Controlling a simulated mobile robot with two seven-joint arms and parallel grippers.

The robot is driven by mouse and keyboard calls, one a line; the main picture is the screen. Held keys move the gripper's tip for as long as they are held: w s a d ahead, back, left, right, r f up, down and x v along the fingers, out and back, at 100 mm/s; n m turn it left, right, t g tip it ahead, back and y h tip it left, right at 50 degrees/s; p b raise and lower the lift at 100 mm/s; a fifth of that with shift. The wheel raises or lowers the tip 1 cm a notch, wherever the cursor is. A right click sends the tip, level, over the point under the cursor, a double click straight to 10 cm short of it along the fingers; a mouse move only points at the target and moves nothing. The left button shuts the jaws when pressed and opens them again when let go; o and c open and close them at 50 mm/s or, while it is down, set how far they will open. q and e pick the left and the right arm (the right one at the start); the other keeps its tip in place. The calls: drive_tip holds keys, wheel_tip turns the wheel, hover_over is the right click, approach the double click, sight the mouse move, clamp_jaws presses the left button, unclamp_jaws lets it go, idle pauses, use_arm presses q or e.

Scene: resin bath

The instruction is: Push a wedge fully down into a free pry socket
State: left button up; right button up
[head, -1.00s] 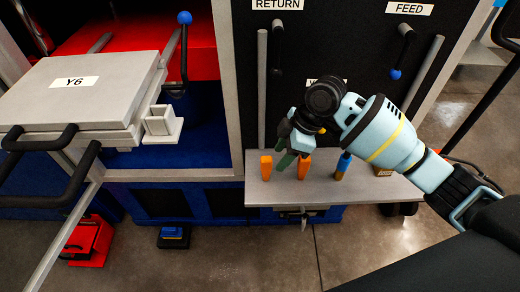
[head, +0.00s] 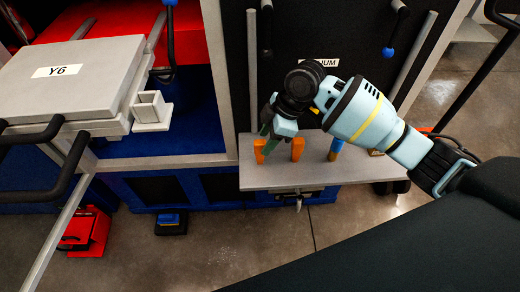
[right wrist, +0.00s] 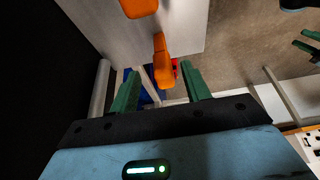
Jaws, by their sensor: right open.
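Two orange wedges stand on a grey shelf (head: 315,177): a left wedge (head: 259,151) and a right wedge (head: 297,149). My right gripper (head: 266,143) is open at the left wedge, with a green finger partly in front of it. In the right wrist view the left wedge (right wrist: 162,62) shows between the open green fingers, and I see no clear contact. The other wedge (right wrist: 140,7) is at the top edge. A square grey open-topped socket (head: 150,107) stands beside the Y6 box. Green finger-like pieces (right wrist: 309,41) at the wrist view's right edge look like my left gripper.
A blue and orange piece (head: 335,149) stands on the shelf to the right of the wedges. The grey Y6 box (head: 75,85) with black handles is at the left. A dark panel with vertical bars (head: 252,75) rises behind the shelf. Floor shows in front.

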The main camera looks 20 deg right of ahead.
sight(262, 142)
drive_tip(key=x, duration=0.4)
drive_tip(key=shift+s+a+r, duration=0.1)
drive_tip(key=shift+a, duration=0.15)
clamp_jaws()
drive_tip(key=shift+r, duration=0.1)
drive_tip(key=shift+r, duration=0.45)
wheel_tip(262, 142, up, 2)
drive_tip(key=shift+r, duration=0.2)
drive_tip(key=s+a, duration=0.3)
drive_tip(key=s, duration=0.4)
drive_tip(key=s+a+r+p, duration=0.1)
drive_tip(key=s+a, duration=0.2)
drive_tip(key=s, duration=0.5)
drive_tip(key=shift+r, duration=0.3)
